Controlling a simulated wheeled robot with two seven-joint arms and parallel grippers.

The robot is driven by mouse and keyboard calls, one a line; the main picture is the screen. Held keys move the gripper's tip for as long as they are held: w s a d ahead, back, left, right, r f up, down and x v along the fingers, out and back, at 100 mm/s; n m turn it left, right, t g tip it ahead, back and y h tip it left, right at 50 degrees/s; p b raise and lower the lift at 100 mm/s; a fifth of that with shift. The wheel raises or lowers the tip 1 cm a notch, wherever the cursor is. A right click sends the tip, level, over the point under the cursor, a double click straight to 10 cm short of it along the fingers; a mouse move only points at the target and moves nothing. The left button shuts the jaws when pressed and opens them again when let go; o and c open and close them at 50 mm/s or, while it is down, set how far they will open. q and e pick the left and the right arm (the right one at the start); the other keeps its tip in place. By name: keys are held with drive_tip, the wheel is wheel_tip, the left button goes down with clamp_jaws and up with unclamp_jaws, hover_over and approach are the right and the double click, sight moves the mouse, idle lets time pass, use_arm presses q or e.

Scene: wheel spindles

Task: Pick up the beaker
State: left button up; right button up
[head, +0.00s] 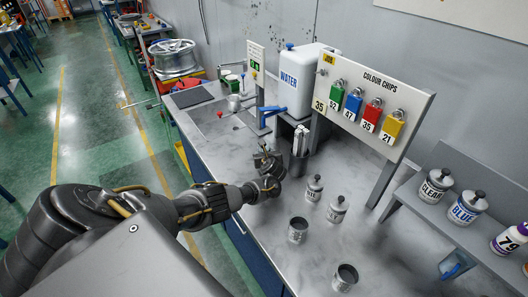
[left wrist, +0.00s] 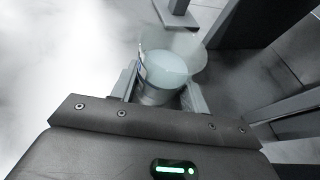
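A clear beaker (left wrist: 165,70) with a cloudy pale look and a wide rim shows in the left wrist view. It is between the two fingers of my left gripper (left wrist: 163,92), with one finger on each side and little or no gap. I cannot tell whether the fingers press on it. In the head view my left gripper (head: 268,162) is over the left part of the bench, near a dark cup of white rods. I cannot make out the beaker there. My right gripper is not in view.
Grey cans (head: 298,230) and small black-topped bottles (head: 337,209) stand on the bench (head: 265,225). A board with coloured padlocks (head: 370,105) and a white water container (head: 300,80) are behind. A shelf with paint bottles (head: 437,186) is at right.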

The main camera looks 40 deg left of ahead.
use_arm(q)
drive_tip(key=c, duration=0.4)
drive_tip(key=shift+o, duration=0.2)
drive_tip(key=shift+r, duration=0.1)
drive_tip(key=shift+r, duration=0.65)
drive_tip(key=s+a+r, duration=0.5)
drive_tip(key=s+r, duration=0.6)
drive_tip(key=s, duration=0.2)
drive_tip(key=shift+r+p, duration=0.25)
drive_tip(key=shift+p, duration=0.15)
